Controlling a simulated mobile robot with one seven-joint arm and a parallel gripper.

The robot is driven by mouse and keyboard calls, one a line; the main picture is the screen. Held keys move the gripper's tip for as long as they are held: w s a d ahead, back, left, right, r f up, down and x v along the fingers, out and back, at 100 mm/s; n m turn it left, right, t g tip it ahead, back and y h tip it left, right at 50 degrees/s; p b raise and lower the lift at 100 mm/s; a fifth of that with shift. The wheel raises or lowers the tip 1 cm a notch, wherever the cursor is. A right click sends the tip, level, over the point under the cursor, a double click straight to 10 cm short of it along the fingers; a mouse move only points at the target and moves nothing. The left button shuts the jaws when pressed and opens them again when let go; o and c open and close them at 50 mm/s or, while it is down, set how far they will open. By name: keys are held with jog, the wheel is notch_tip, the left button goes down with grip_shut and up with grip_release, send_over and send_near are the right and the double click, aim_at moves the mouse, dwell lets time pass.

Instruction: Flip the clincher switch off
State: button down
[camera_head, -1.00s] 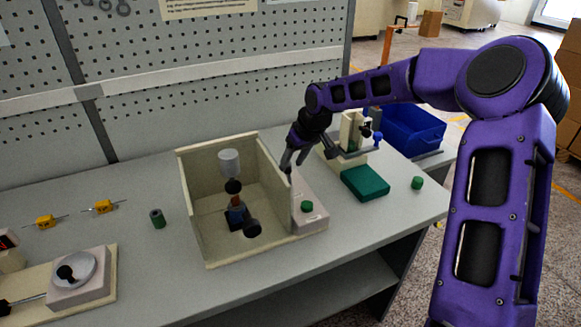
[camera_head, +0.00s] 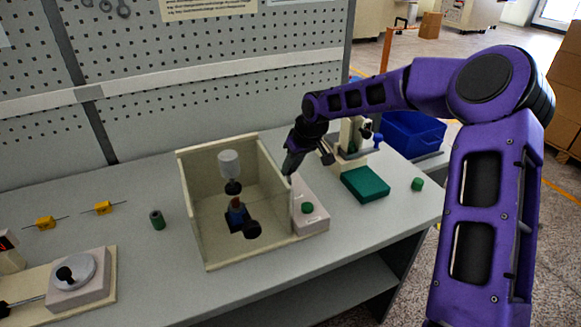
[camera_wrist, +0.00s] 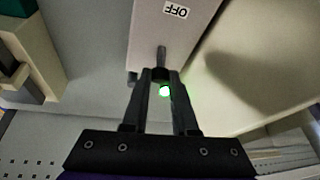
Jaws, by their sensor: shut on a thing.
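The clincher switch is a small metal lever (camera_wrist: 161,54) on a pale box in the wrist view. The box carries a label reading OFF (camera_wrist: 175,11), beyond the lever. A green light (camera_wrist: 165,91) glows between the fingers. My gripper (camera_wrist: 162,75) is shut on the lever, its fingertips close together around it. In the head view my gripper (camera_head: 289,170) reaches down at the back end of the pale switch box (camera_head: 311,222), beside the cream enclosure's right wall. The lever is hidden there by the gripper.
The cream open-top enclosure (camera_head: 222,257) stands left of the switch box, with a spindle fixture inside. A green block (camera_head: 365,185) and blue bin (camera_head: 412,132) are to the right. A dial unit (camera_head: 80,285) is far left.

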jog(key=shift+s+d+f+t+b, duration=0.15)
jog(key=shift+s+d+t+b, duration=0.15)
jog(key=shift+t+b, duration=0.5)
jog(key=b, duration=0.1)
jog(key=s+t+y+b, duration=0.1)
jog(key=shift+s+d+f+t+b, duration=0.15)
jog(key=shift+s+d+t+b, duration=0.1)
jog(key=shift+t+b, duration=0.1)
jog(key=shift+s+d+f+t+y+b, duration=0.2)
jog(key=shift+s+t+y+b, duration=0.35)
jog(key=shift+t+y+b, duration=0.3)
jog(key=shift+s+d+f+n+t+y+b, duration=0.1)
jog(key=shift+s+n+t+y+b, duration=0.15)
jog(key=shift+t+b, duration=0.35)
jog(key=shift+s+d+f+n+t+y+b, duration=0.15)
jog(key=shift+s+t+b, duration=0.25)
jog(key=shift+t, duration=0.4)
jog(key=shift+r, duration=0.1)
jog(key=c, duration=0.7)
grip_release()
